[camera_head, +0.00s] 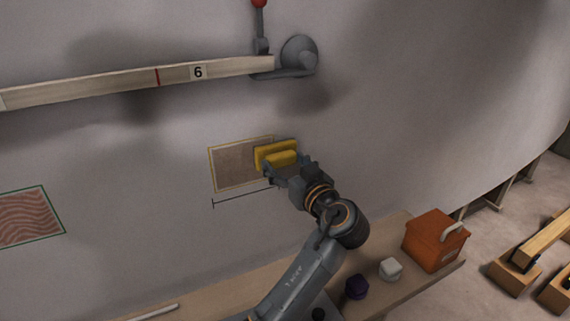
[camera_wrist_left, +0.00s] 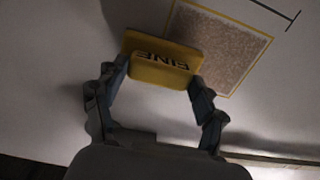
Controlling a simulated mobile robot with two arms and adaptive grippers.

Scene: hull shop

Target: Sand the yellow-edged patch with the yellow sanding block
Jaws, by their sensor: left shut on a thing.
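The yellow-edged patch (camera_head: 231,166) is a brown, rough-looking rectangle on the grey hull wall, with a thin yellow border. It also shows in the left wrist view (camera_wrist_left: 222,45). My left gripper (camera_head: 284,167) is shut on the yellow sanding block (camera_head: 265,153), which reads "FINE" in the left wrist view (camera_wrist_left: 160,68). The block is over the patch's right end and hides part of it. I cannot tell whether it touches the surface. My right gripper is not in view.
A green-edged patch with wavy lines (camera_head: 28,217) is at the left. A wooden batten (camera_head: 110,86) marked 6 runs above, to a grey clamp (camera_head: 298,58).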

